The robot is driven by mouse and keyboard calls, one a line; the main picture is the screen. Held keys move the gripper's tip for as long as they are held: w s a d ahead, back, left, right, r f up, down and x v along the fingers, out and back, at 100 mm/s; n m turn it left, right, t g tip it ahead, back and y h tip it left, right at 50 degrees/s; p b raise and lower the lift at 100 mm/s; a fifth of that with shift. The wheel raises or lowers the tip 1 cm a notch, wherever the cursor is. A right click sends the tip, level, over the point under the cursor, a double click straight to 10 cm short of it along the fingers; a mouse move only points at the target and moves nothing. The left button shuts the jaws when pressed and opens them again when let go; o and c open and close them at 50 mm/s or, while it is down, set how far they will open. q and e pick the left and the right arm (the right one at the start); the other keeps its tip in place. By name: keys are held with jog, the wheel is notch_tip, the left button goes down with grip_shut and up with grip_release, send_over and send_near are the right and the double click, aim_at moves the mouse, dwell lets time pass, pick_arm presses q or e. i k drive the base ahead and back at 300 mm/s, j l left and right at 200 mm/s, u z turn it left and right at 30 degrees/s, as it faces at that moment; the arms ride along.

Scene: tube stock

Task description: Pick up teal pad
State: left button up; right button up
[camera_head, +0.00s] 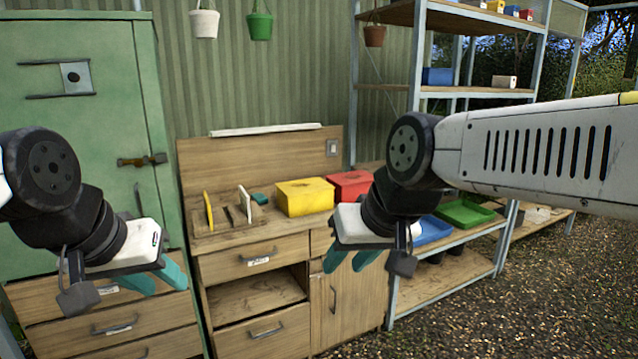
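The teal pad (260,198) is a small flat piece on the wooden workbench (240,237), between an upright white panel and a yellow box. My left gripper (157,281) is at the lower left, in front of the drawers, with its two teal fingers apart and nothing seen between them. My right gripper (351,263) is to the right of the pad and lower in the picture, nearer to me. Its teal fingers are apart and look empty. Neither gripper touches the pad.
A yellow box (304,197) and a red box (349,185) stand right of the pad. A yellow panel (209,211) and a white panel (245,203) stand upright to its left. A green cabinet (80,130) is at left; shelves with blue and green trays (464,213) are at right.

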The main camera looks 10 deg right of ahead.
aim_at(259, 197)
jog(key=i+u, duration=0.25)
jog(key=i, duration=0.25)
jog(key=i+l+u, duration=0.2)
jog(key=i, duration=0.25)
jog(key=i+l+u, duration=0.25)
jog(key=i, duration=0.2)
jog(key=i+l+u, duration=0.25)
jog(key=i+l, duration=0.4)
